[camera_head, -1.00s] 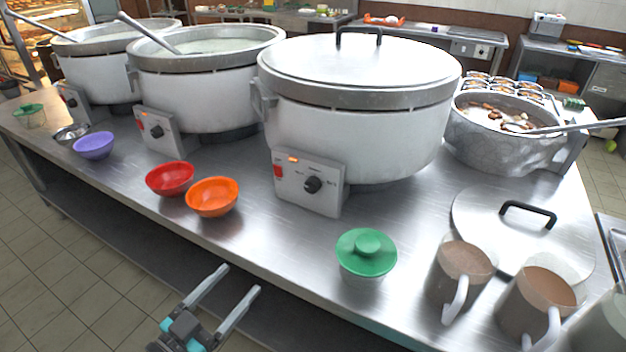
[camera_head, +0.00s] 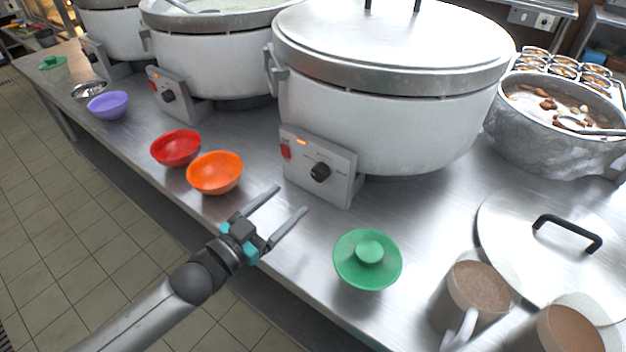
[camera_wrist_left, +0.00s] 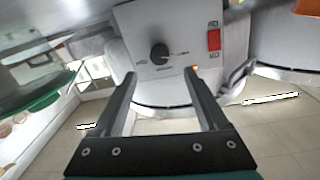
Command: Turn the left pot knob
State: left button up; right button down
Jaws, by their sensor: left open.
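Three big white pots stand in a row: a far-left one (camera_head: 115,40), a middle one (camera_head: 205,65) with a black knob (camera_head: 168,96), and a near lidded one (camera_head: 385,130). The near pot's grey control box has a black knob (camera_head: 320,171), a red switch (camera_head: 285,152) and a lit orange lamp. My left gripper (camera_head: 290,200) is open and empty, in front of and below this box, pointing at it. In the left wrist view the near pot's knob (camera_wrist_left: 159,53) shows beyond and between the open fingers (camera_wrist_left: 160,74), apart from them. My right gripper is out of view.
An orange bowl (camera_head: 215,173) and a red bowl (camera_head: 176,148) sit left of my gripper. A green lidded bowl (camera_head: 367,260) sits to its right. Brown-filled mugs (camera_head: 480,290) and a loose lid (camera_head: 560,225) lie further right. The steel counter before the control box is bare.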

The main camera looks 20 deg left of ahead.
aim_at(316, 176)
pick_arm(q)
jog(key=b+x, duration=0.1)
jog(key=x, duration=0.6)
jog(key=shift+w+d, duration=0.15)
jog(key=shift+w, duration=0.15)
jog(key=shift+w+d+b, duration=0.2)
jog(key=shift+w+b, duration=0.15)
jog(key=shift+w, duration=0.15)
jog(key=shift+w+d, duration=0.1)
jog(key=shift+w, duration=0.05)
jog(key=c, duration=0.5)
grip_shut()
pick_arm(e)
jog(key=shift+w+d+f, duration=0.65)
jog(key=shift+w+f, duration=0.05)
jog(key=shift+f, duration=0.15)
